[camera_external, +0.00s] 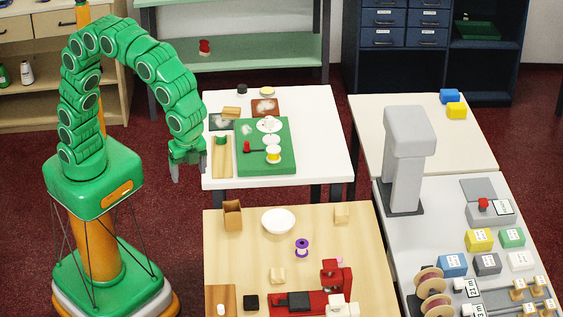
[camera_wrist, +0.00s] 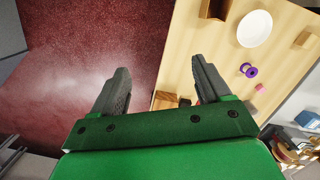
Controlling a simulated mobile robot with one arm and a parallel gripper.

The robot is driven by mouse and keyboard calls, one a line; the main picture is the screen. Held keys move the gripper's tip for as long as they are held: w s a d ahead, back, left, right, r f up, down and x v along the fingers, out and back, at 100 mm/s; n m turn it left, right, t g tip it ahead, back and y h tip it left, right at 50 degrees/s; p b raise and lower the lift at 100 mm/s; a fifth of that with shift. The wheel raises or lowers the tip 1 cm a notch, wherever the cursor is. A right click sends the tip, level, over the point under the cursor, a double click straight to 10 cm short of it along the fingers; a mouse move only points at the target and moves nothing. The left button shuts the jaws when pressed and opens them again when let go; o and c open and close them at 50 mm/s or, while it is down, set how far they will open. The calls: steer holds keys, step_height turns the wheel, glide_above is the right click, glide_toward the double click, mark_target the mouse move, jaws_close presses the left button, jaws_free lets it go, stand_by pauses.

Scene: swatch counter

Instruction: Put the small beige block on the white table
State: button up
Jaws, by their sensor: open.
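A small beige block (camera_external: 342,214) sits near the back right of the light wood table (camera_external: 365,265). It shows at the right edge of the wrist view (camera_wrist: 302,38). A second beige piece (camera_external: 278,275) lies nearer the front of that table. The white table (camera_external: 325,150) stands behind the wood table and carries a green board. My gripper (camera_external: 187,170) is at the white table's left edge. In the wrist view, my gripper (camera_wrist: 158,78) is open and empty, over red floor and the wood table's edge.
A white bowl (camera_external: 278,221), a wooden holder (camera_external: 233,215), a purple spool (camera_external: 302,248) and a red machine (camera_external: 310,298) stand on the wood table. The green board (camera_external: 282,160) holds several small items. A grey machine (camera_external: 408,150) stands at right. The white table's right side is clear.

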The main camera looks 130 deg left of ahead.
steer(key=w+a+f+m, duration=0.15)
steer(key=w+f, duration=0.25)
steer(key=w, duration=0.5)
steer(key=w+a+f+m, duration=0.1)
steer(key=w+a+f, duration=0.1)
steer(key=w+f, duration=0.45)
steer(key=m, duration=0.2)
glide_toward(278, 273)
steer(key=shift+s+d+f, duration=0.2)
steer(key=shift+s, duration=0.3)
steer(key=shift+w+a+f, duration=0.1)
steer(key=shift+w+f, duration=0.2)
steer(key=shift+f, duration=0.35)
steer(key=shift+s+a+f, duration=0.1)
steer(key=shift+s+f, duration=0.05)
steer(key=shift+f, duration=1.1)
steer(key=shift+s+a+f, duration=0.15)
steer(key=shift+f, duration=1.05)
steer(key=shift+s+a+f, duration=0.1)
steer(key=shift+s+f, duration=0.05)
steer(key=shift+f, duration=1.1)
steer(key=c, duration=1.2)
steer(key=shift+c, duration=0.2)
